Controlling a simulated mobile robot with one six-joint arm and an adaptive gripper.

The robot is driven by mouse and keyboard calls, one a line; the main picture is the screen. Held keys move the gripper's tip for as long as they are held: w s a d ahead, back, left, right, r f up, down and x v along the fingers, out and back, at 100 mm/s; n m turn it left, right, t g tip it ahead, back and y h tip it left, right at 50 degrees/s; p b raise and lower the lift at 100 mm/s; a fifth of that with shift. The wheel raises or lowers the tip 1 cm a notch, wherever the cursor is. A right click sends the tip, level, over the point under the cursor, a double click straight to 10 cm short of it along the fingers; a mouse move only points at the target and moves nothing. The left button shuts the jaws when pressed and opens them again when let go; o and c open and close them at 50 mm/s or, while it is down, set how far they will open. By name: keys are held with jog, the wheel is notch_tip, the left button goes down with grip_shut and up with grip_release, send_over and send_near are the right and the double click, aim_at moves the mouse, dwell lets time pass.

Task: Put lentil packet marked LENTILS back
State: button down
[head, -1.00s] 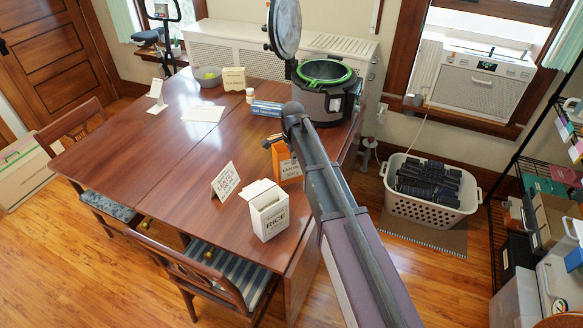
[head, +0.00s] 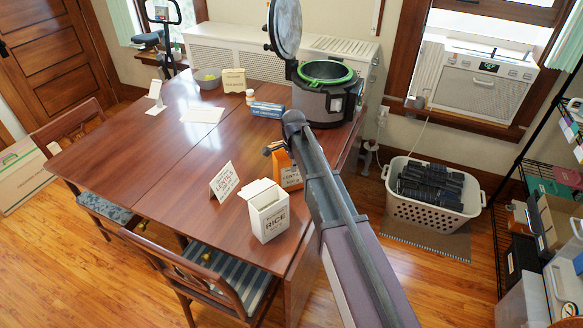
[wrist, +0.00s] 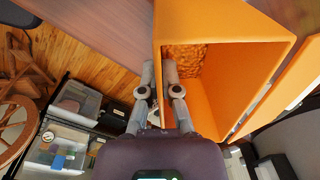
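The orange lentil packet (head: 284,161) has a white label reading LENTILS and stands upright near the table's right side, behind the white RICE box. In the wrist view the open-topped packet (wrist: 210,100) shows brown lentils inside. My gripper (wrist: 159,72) is shut on the packet's left wall, with one finger outside and the other inside. In the head view my gripper (head: 274,147) is at the packet's top left. A white tent card (head: 223,182) marked LENTILS stands to the left of the packet.
The RICE box (head: 268,211) stands close in front of the packet. A bowl (head: 207,78), paper (head: 203,115) and other cards are farther back. The left part of the table (head: 140,170) is clear.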

jog(key=shift+f, duration=0.1)
jog(key=c, duration=1.3)
grip_release()
jog(key=o, duration=0.5)
jog(key=shift+r, duration=0.2)
notch_tip(320, 180, up, 12)
jog(key=p, duration=1.2)
jog(key=shift+s, duration=0.15)
jog(key=shift+d, duration=0.1)
jog(key=s+d+n, duration=1.3)
jog(key=s+d, duration=0.8)
jog(key=s, duration=0.2)
